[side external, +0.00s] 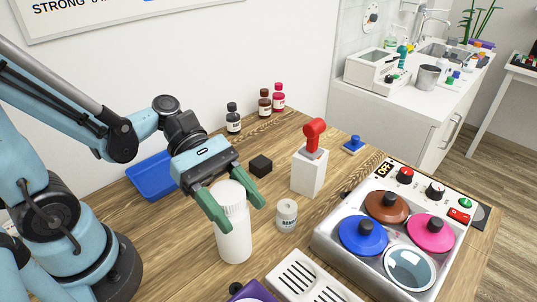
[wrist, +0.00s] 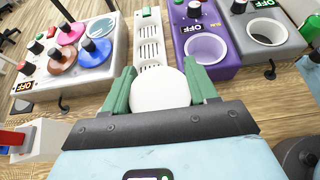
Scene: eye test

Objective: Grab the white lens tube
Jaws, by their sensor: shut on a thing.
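My gripper (side external: 241,212) is shut on a tall white bottle-shaped container (side external: 234,240) with a ribbed white cap, one green finger on each side of its upper part. The container is upright; I cannot tell whether its base touches the table. In the wrist view its round white top (wrist: 160,90) sits between the fingers of my gripper (wrist: 161,75). It looks more like a capped bottle than a lens tube, and I see nothing else that is clearly a white lens tube.
A small labelled white jar (side external: 287,215) stands close on the right. A white block with a red lever (side external: 309,172), a black cube (side external: 260,165) and a blue tray (side external: 150,175) are behind. A panel with coloured discs (side external: 325,243) is at right, a slotted white plate (side external: 300,280) in front.

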